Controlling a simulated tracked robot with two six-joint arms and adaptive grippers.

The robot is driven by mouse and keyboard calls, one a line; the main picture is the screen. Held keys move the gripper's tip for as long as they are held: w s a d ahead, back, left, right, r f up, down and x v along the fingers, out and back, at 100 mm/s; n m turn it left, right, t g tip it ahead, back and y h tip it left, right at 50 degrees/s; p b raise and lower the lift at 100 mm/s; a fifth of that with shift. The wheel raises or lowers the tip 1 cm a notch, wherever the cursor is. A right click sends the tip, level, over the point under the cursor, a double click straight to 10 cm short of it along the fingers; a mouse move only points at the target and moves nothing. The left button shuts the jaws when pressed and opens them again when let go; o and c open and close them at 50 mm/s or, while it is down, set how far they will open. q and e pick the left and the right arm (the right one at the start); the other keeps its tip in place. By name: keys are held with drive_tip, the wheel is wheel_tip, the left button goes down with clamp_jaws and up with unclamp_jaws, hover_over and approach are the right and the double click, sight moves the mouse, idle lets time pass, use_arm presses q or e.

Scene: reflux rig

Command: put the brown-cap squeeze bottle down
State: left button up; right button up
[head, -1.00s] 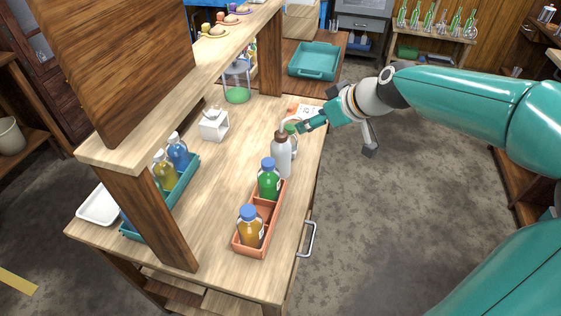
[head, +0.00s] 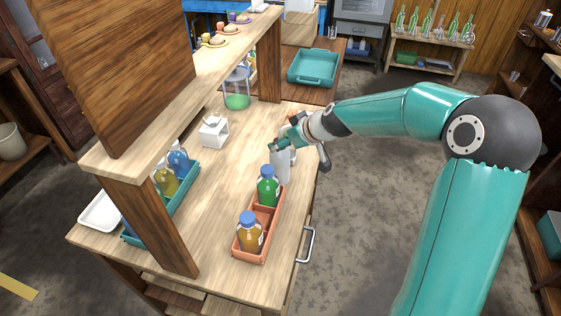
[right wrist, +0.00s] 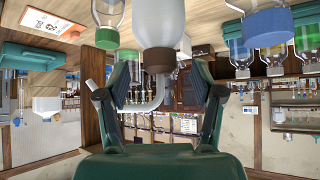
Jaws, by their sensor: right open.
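The brown-cap squeeze bottle (head: 281,168) is pale and stands upright on the wooden table at the far end of the orange tray (head: 240,258). I cannot tell whether its base is in the tray. In the head view my right gripper (head: 285,143) is at its top and hides the cap. In the upside-down right wrist view, the brown cap (right wrist: 158,58) and bent spout show between the spread fingers of my right gripper (right wrist: 160,82). The fingers are open, with gaps to the cap. My left gripper is not in view.
A green-liquid bottle (head: 268,188) and an orange-liquid bottle (head: 249,235), both blue-capped, stand in the orange tray. A clear bottle with a green cap (right wrist: 106,37) is close beside the squeeze bottle.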

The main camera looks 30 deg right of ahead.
drive_tip(key=x, duration=0.3)
drive_tip(key=shift+w+f, duration=0.15)
drive_tip(key=shift+c, duration=0.2)
drive_tip(key=c, duration=0.8)
drive_tip(key=shift+c, duration=0.2)
